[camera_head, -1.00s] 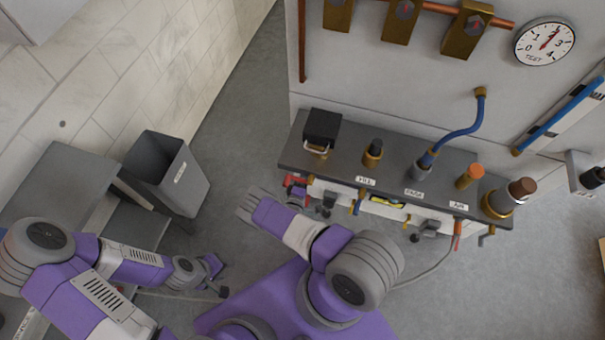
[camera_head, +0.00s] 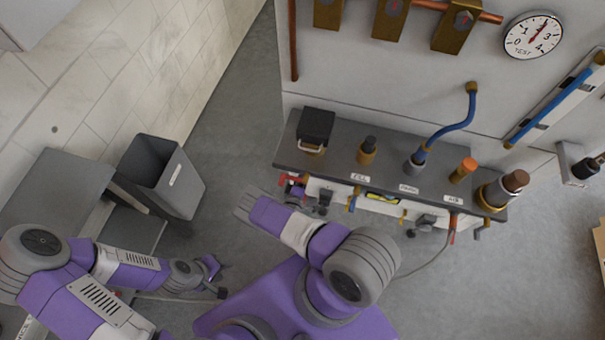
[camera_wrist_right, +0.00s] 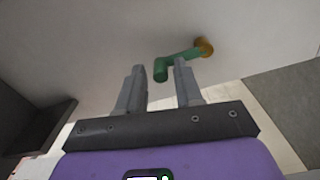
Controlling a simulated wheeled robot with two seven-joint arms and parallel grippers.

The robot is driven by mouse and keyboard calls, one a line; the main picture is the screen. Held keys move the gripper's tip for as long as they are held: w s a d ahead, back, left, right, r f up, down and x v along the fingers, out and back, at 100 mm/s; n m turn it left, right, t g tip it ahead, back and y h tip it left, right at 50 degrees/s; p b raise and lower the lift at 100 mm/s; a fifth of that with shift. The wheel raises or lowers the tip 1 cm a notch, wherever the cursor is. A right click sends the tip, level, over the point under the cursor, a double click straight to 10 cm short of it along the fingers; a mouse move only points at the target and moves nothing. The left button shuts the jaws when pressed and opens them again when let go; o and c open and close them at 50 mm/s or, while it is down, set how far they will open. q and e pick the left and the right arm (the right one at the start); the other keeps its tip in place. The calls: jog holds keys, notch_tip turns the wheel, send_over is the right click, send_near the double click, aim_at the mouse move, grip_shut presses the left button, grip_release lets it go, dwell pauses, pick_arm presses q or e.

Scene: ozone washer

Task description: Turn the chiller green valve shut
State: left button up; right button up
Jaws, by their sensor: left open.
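The green valve handle (camera_wrist_right: 176,62) shows in the right wrist view. It is a bent lever on a brass fitting (camera_wrist_right: 205,47) that comes out of a pale wall. My right gripper (camera_wrist_right: 160,66) is open, with its two grey fingers apart. The lever's free end appears in the gap between the fingertips, and I cannot tell whether either finger touches it. I cannot make out the green handle or the right fingertips in the head view. My left gripper (camera_head: 217,279) is open and empty at the lower left, low and away from the bench.
A dark bench (camera_head: 335,165) with labelled fittings and a black box (camera_head: 316,126) stands against the panel. Small valves (camera_head: 323,200) hang along its front. A grey bin (camera_head: 158,175) stands at the left wall. A gauge (camera_head: 533,36) is on the panel.

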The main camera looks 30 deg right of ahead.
jog(key=shift+o, duration=0.3)
jog(key=v, duration=0.7)
jog(key=shift+s+a, duration=0.2)
dwell(0.3)
